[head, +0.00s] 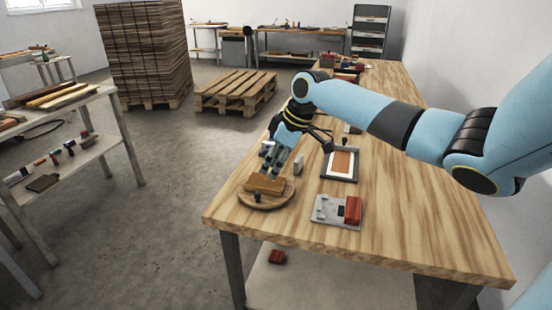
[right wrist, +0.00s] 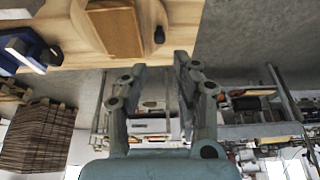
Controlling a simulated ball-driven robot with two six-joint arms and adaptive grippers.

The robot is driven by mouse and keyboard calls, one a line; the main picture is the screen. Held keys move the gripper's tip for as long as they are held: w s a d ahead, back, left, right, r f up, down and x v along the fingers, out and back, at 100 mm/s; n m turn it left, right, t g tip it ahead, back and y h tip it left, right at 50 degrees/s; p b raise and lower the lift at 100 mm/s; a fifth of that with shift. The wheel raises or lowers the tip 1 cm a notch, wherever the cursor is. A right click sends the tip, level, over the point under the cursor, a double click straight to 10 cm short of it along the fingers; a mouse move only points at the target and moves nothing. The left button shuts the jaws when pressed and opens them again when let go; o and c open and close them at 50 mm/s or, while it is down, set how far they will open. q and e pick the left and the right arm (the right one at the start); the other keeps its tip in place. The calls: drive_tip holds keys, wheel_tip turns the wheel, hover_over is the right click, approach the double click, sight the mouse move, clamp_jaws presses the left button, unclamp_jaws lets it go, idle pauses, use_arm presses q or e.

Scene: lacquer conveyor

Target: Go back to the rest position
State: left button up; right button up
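My right arm reaches in from the right over the wooden workbench (head: 400,215). My right gripper (head: 272,162) is above the bench's left edge, close to a round wooden board (head: 262,203) with a brown block (head: 266,184) on it. In the right wrist view the two fingers of the right gripper (right wrist: 152,72) stand apart with nothing between them. That view also shows the brown block (right wrist: 115,30) beyond the fingers, apart from them. My left gripper is in neither view.
On the bench are a grey plate with a red block (head: 353,209), a dark-framed tray (head: 340,164) and a small upright grey block (head: 298,164). A shelf table (head: 70,160) stands at left. A pallet (head: 235,92) and stacked boards (head: 145,50) stand behind; the floor between is open.

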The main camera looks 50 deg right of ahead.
drive_tip(key=shift+v, duration=1.05)
